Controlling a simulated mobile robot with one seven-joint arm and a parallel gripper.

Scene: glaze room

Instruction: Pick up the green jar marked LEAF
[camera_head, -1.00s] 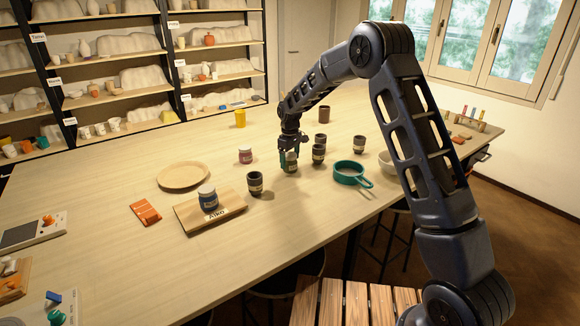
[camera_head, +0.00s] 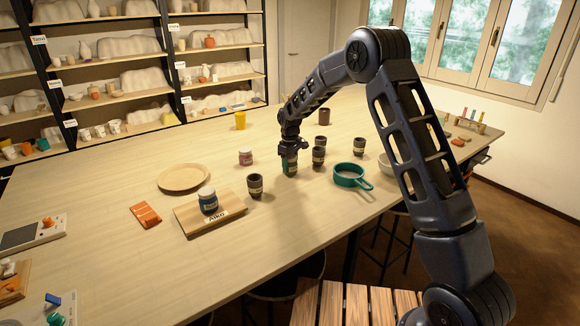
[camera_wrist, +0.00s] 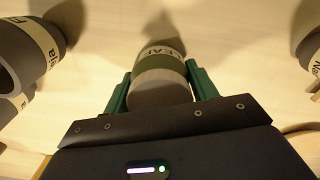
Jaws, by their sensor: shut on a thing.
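The green jar marked LEAF (camera_head: 290,168) stands on the large wooden table in the head view, under my gripper (camera_head: 289,157). In the wrist view the jar (camera_wrist: 160,66) lies between the two green fingers of my gripper (camera_wrist: 160,88), and its pale label with dark letters is partly readable. The fingers are shut on the jar's sides. Its grey lid faces the wrist camera. I cannot tell whether its base is clear of the table.
Dark labelled cups stand close by: one to the right (camera_head: 318,157), one to the left (camera_head: 255,186). A teal sieve-like pan (camera_head: 349,176) is further right, a pink jar (camera_head: 246,157) to the left. A blue jar (camera_head: 208,200) stands on a wooden board (camera_head: 188,215).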

